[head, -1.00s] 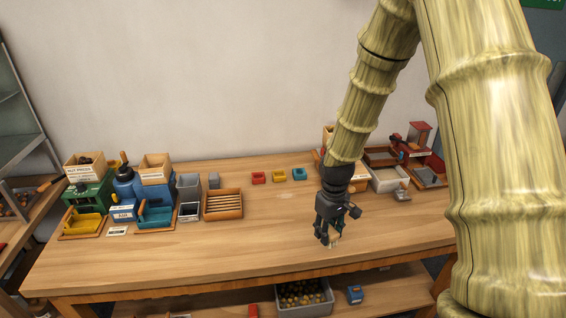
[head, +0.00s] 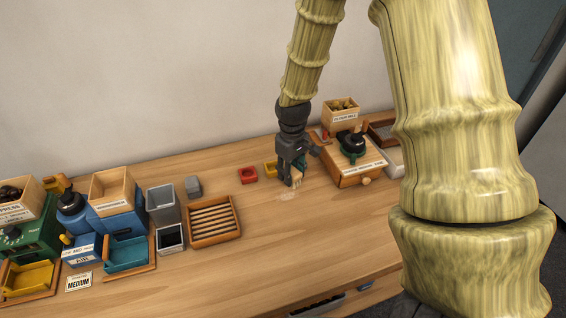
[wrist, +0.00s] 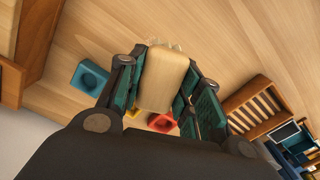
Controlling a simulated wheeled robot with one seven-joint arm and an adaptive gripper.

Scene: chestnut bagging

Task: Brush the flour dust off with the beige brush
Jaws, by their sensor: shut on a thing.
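My gripper (head: 293,178) is low over the wooden table, near its back, and shut on the beige brush (head: 297,174). In the wrist view the brush (wrist: 166,78) sits between the two fingers, its pale bristles pointing away from the palm. Whether the bristles touch the table I cannot tell. A faint pale patch that looks like flour dust (head: 287,195) lies on the table just in front of the gripper.
A red cup (head: 248,174) and a yellow cup (head: 270,168) stand left of the gripper; a teal cup (wrist: 90,77) is close too. A wooden drawer box (head: 358,172) stands right. A slatted tray (head: 212,221) is at left. The front table is clear.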

